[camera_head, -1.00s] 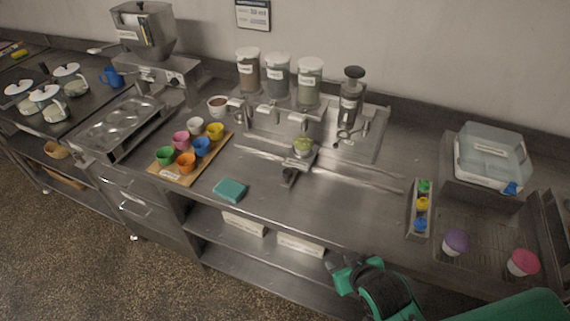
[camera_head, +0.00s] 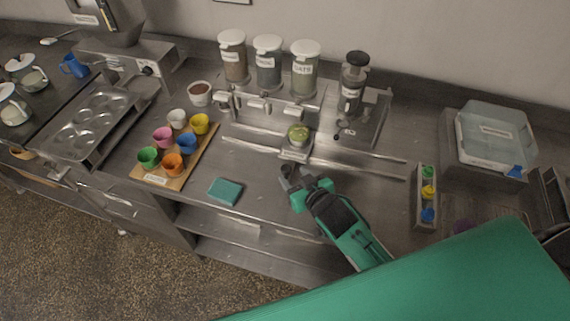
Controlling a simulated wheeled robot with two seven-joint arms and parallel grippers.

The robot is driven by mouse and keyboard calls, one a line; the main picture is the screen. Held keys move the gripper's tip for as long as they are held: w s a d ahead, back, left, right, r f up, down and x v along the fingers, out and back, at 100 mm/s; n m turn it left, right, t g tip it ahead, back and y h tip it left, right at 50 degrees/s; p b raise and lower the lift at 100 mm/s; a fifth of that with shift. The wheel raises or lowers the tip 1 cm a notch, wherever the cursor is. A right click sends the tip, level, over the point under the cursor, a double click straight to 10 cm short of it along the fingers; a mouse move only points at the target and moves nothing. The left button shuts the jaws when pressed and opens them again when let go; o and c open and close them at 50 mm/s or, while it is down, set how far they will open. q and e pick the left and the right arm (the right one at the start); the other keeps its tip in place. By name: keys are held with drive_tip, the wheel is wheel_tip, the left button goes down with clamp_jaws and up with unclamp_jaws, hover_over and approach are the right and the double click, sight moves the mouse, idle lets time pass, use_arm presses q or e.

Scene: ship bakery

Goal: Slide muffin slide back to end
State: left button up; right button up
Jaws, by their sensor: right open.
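The muffin slide (camera_head: 296,152) is a small metal carriage on two long rails (camera_head: 350,166) that run left to right along the counter. It sits left of the rails' middle, under the dispensers, and carries a green-topped muffin cup (camera_head: 298,133). A dark knob or handle sticks out at its front. My right gripper (camera_head: 291,181) is open at this front handle. I cannot tell whether its fingers are around the handle or just beside it. My left gripper is not in view.
Several labelled dispensers (camera_head: 268,60) stand behind the rails. A wooden board (camera_head: 205,153) with coloured cups and a teal sponge (camera_head: 226,191) lie left. A rack of coloured knobs (camera_head: 416,207) stands near the right rail end. My green arm covers the lower right.

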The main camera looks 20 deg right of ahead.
sight(287, 170)
drive_tip(key=p+x, duration=0.1)
drive_tip(key=x, duration=0.4)
drive_tip(key=shift+r, duration=0.1)
drive_tip(key=shift+w+a+f, duration=0.1)
drive_tip(key=shift+w+f, duration=0.2)
drive_tip(key=shift+w, duration=0.2)
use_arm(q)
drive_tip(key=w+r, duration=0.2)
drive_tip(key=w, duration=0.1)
use_arm(e)
clamp_jaws()
